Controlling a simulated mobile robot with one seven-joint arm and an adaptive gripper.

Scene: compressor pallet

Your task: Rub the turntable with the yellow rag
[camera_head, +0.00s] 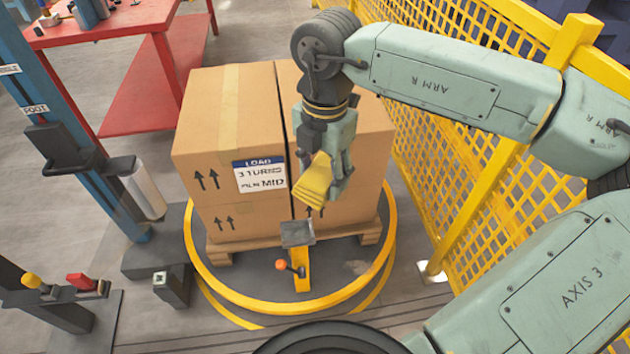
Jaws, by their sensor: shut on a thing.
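The yellow rag (315,180) is held in my gripper (325,172), which is shut on it and points downward. The rag hangs in front of the stacked boxes, above the front part of the turntable. The turntable (336,282) is a dark round plate with a yellow rim, low on the floor. A pale smudge (357,267) shows on its front right surface. The rag looks apart from the plate. The back of the turntable is hidden by the load.
Cardboard boxes (228,130) stand on a wooden pallet (355,231) on the turntable. A yellow post with a grey top (298,234) and an orange-knobbed lever (282,264) stand at the front. Yellow mesh fence (450,170) is at right, a blue mast (75,135) at left.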

